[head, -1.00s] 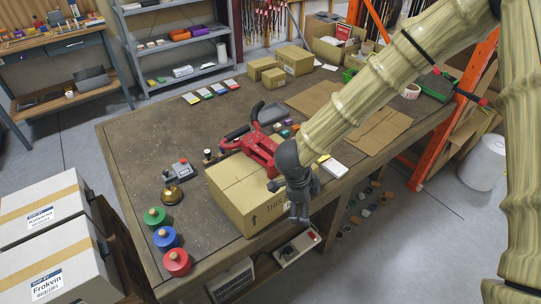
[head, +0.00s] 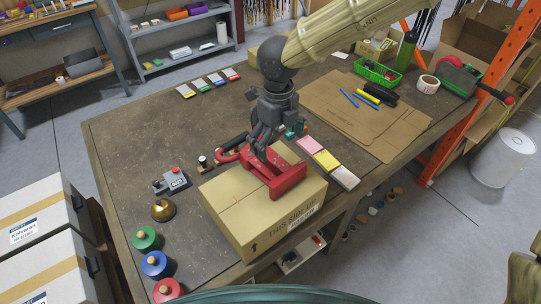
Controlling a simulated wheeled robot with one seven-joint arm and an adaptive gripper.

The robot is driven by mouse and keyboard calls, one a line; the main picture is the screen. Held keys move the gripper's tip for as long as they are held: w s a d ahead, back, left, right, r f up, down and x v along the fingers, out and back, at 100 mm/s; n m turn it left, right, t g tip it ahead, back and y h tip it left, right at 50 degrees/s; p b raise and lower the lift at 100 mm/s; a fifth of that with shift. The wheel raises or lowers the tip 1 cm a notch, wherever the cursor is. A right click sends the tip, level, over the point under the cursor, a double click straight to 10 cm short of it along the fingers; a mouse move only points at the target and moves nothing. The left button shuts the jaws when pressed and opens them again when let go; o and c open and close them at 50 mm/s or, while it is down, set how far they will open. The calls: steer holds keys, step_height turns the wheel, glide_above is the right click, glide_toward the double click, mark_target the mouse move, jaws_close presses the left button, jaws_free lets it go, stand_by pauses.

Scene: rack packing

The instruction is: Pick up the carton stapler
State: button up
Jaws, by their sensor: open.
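The red carton stapler (head: 284,183) lies on top of a closed cardboard box (head: 238,213) marked "THIS SIDE UP". Its curved handle end points to the left and back. My gripper (head: 262,148) points down over the stapler's back part, with its fingers right at the red body. The jaws are open. The gripper hides some of the stapler's back and dark parts, and I cannot tell whether the fingers touch it.
Pink, yellow and white pads (head: 325,160) lie right of the box. Behind them are flat cardboard sheets (head: 340,112) and a green basket (head: 377,72). A grey button box (head: 172,182) and a brass bell (head: 163,210) stand left. The table's left middle is clear.

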mark_target(274, 166)
steer(key=shift+w+f, duration=0.25)
steer(key=shift+f, duration=0.45)
steer(key=s+f, duration=0.1)
steer(key=s+f+p, duration=0.1)
steer(key=shift+s+a+f, duration=0.15)
steer(key=shift+s+a, duration=0.2)
steer(key=w+f+p, duration=0.1)
steer(key=w+f, duration=0.1)
steer(key=f, duration=0.1)
steer(key=shift+w, duration=0.15)
steer(key=shift+s+a+f+p, duration=0.1)
steer(key=shift+s+f+p, duration=0.1)
steer(key=shift+f, duration=0.35)
steer(key=shift+s+a+f+p, duration=0.1)
steer(key=shift+s+f+p, duration=0.1)
steer(key=shift+f, duration=0.35)
steer(key=shift+w+d+f, duration=0.15)
steer(key=shift+w+f, duration=0.2)
steer(key=shift+f, duration=0.25)
steer(key=shift+s+r, duration=0.15)
steer(key=shift+s, duration=0.05)
steer(key=shift+c, duration=0.8)
steer(key=shift+w, duration=0.1)
steer(key=c, duration=2)
